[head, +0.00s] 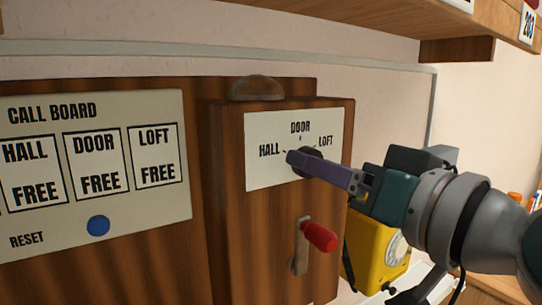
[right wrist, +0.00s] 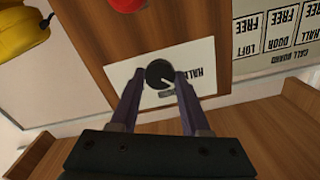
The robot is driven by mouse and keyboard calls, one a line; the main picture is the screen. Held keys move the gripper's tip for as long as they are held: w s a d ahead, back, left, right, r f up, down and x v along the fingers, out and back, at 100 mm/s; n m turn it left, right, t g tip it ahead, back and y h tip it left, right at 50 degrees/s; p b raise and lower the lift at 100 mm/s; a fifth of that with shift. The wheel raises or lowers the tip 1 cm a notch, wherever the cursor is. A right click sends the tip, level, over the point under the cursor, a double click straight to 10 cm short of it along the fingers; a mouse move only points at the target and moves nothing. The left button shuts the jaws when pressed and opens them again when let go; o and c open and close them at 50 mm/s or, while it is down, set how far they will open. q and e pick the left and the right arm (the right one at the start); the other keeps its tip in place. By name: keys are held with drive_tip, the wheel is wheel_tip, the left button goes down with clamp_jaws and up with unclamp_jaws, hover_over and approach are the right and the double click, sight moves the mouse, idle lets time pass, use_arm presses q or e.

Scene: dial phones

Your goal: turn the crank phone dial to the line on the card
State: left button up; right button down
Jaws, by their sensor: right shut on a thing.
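The crank phone is a tall wooden box (head: 228,220) on the wall, with a white label plate (head: 262,125) reading HALL, DOOR and LOFT. Its black round dial (right wrist: 160,74) sits at the plate's lower middle and is partly hidden behind my gripper in the head view. My right gripper (head: 297,159) is shut on the dial, with one finger on each side in the right wrist view. A pale pointer line on the dial slants toward the HALL side there. A crank with a red handle (head: 319,237) hangs below. My left gripper is not in view.
A call board (head: 60,222) at left shows FREE under HALL, DOOR and LOFT, with a blue reset button (head: 98,226). A yellow dial phone (head: 370,245) is right of the box, below my right arm. A wooden shelf (head: 380,14) hangs above.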

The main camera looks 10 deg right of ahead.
drive_tip(key=m+p, duration=0.2)
drive_tip(key=m, duration=0.3)
drive_tip(key=shift+r, duration=0.1)
drive_tip(key=shift+m+p, duration=0.45)
drive_tip(key=shift+m, duration=1.45)
drive_tip(key=shift+c, duration=1.9)
unclamp_jaws()
